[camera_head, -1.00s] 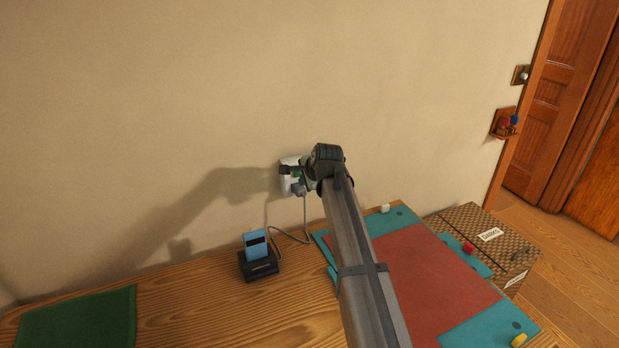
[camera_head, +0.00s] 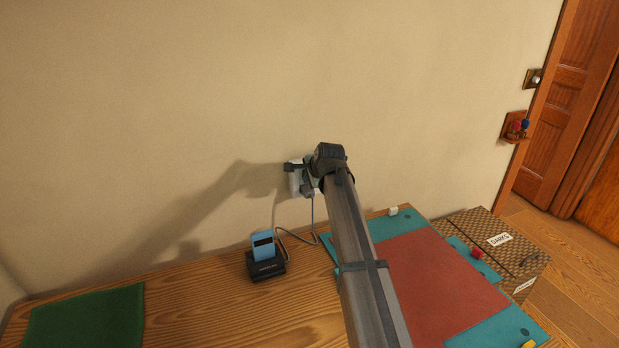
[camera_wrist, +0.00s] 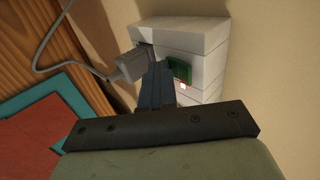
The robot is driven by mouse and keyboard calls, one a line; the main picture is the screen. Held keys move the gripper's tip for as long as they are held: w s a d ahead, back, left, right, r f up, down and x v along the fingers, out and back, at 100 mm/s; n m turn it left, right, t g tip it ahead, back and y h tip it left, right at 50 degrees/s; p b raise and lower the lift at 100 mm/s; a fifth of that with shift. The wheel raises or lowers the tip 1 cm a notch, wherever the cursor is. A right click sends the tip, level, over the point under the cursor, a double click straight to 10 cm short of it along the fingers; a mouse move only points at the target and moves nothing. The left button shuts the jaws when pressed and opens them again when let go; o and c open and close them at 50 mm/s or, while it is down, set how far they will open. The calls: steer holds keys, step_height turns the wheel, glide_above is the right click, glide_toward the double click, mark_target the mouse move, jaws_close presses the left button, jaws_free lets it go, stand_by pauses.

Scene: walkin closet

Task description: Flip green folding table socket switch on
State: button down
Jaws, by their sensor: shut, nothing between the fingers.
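The white wall socket (camera_head: 294,184) is low on the wall above the wooden table (camera_head: 205,300), partly hidden behind my gripper (camera_head: 298,170). In the wrist view the socket (camera_wrist: 190,38) is a white block with a green switch (camera_wrist: 180,68) on its face. A small bright spot with a red edge shows beside the switch. A grey plug (camera_wrist: 130,66) with a cable sits in the socket. My gripper (camera_wrist: 160,68) is shut and empty. Its fingertips are between the plug and the switch, very close to the switch; I cannot tell whether they touch it.
The grey cable (camera_head: 312,220) runs down to a black dock holding a blue device (camera_head: 262,245). A dark green mat (camera_head: 85,320) lies at left. A red and teal board (camera_head: 435,285) and a patterned box (camera_head: 485,235) are at right. The wall left of the socket is clear.

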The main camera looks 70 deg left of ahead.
steer(key=shift+a+r, duration=0.1)
steer(key=shift+a, duration=0.1)
steer(key=shift+a+r, duration=0.1)
steer(key=shift+r, duration=0.75)
steer(key=d+r, duration=0.4)
steer(key=d, duration=0.9)
steer(key=shift+f, duration=0.1)
